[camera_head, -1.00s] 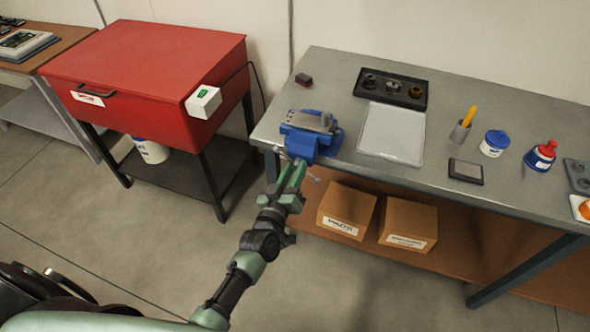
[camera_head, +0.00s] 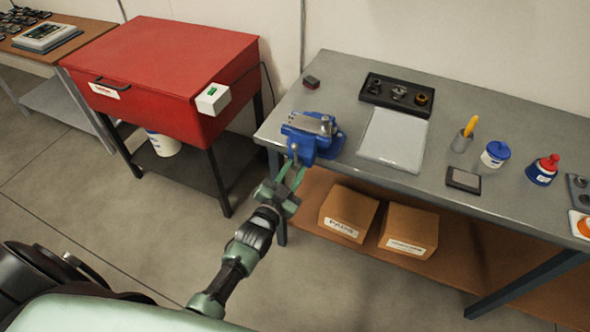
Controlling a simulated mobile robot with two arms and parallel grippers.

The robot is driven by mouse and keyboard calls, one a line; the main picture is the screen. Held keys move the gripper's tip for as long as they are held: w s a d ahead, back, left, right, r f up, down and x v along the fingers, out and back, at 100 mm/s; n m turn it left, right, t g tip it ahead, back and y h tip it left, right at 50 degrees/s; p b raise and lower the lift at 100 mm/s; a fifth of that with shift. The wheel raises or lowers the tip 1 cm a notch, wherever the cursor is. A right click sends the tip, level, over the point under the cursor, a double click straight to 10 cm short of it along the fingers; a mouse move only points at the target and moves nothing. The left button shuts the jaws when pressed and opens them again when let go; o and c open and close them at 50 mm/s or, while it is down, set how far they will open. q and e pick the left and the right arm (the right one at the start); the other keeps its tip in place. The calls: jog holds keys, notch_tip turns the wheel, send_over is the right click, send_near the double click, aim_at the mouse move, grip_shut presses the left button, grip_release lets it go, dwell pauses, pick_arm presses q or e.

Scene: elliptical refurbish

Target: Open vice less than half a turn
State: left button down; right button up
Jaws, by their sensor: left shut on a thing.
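The blue vice (camera_head: 314,143) is mounted at the left front corner of the grey workbench. A grey metal piece (camera_head: 326,124) shows at the top of the vice; I cannot tell whether it is a clamped part or part of the jaws. My left gripper (camera_head: 292,172) is in front of the vice, just off the bench edge, shut on the vice handle. The gripper hides most of the handle, and its angle is hard to read. My right gripper is not in view.
The workbench (camera_head: 345,75) holds a small dark block (camera_head: 311,82), a black parts tray (camera_head: 397,93), a pale flat panel (camera_head: 393,138) and several bottles and tools. Cardboard boxes (camera_head: 348,212) stand on the shelf below. A red cabinet (camera_head: 170,65) stands to the left.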

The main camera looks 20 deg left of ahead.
pick_arm(q)
jog(key=m, duration=0.3)
jog(key=shift+f+m, duration=0.1)
jog(key=shift+m, duration=0.3)
jog(key=shift+m+b, duration=0.4)
jog(key=shift+m, duration=0.8)
jog(key=shift+m+b, duration=0.35)
jog(key=shift+m, duration=0.95)
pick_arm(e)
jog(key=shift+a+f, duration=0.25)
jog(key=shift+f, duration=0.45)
pick_arm(q)
jog(key=c, duration=1.4)
grip_release()
jog(key=shift+o, duration=1.3)
jog(key=shift+w, duration=0.1)
